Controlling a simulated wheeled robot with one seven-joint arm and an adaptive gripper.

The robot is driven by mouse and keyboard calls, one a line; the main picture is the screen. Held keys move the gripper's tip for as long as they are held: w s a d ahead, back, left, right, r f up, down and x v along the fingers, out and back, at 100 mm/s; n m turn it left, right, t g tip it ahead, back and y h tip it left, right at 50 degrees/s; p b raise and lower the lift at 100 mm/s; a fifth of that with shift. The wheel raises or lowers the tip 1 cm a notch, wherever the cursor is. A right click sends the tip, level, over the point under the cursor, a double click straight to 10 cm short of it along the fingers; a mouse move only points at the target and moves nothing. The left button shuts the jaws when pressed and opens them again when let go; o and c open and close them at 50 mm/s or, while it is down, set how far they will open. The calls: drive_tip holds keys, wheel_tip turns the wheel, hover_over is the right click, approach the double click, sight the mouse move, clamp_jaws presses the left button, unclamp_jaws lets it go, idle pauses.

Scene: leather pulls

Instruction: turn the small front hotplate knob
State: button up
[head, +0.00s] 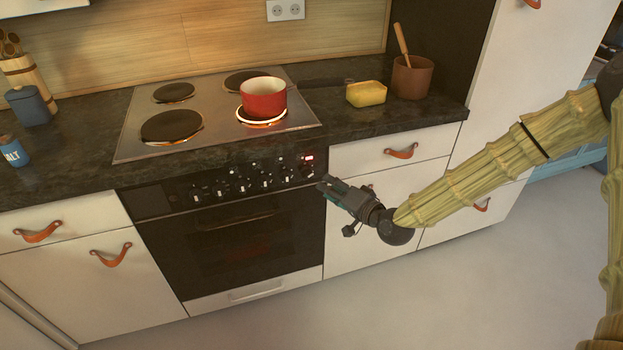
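The stove's control panel (253,181) runs along the front under the counter edge and carries a row of several small knobs with light tips. Which knob serves the small front hotplate cannot be read at this size. The front right hotplate (262,121) glows orange under a red saucepan (264,97). A red light (309,157) is lit at the panel's right end. My gripper (322,184) is in front of the panel's right end, close to the rightmost knob (310,173). Contact and finger opening are too small to tell.
The saucepan's dark handle (325,83) points right over the counter. A yellow block (366,93) and a brown pot (411,77) with a wooden utensil stand right of the stove. A drawer with a leather pull (401,151) is right of my gripper. The floor in front is clear.

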sight(309, 177)
drive_tip(key=x, duration=0.9)
drive_tip(key=shift+p, duration=0.3)
clamp_jaws()
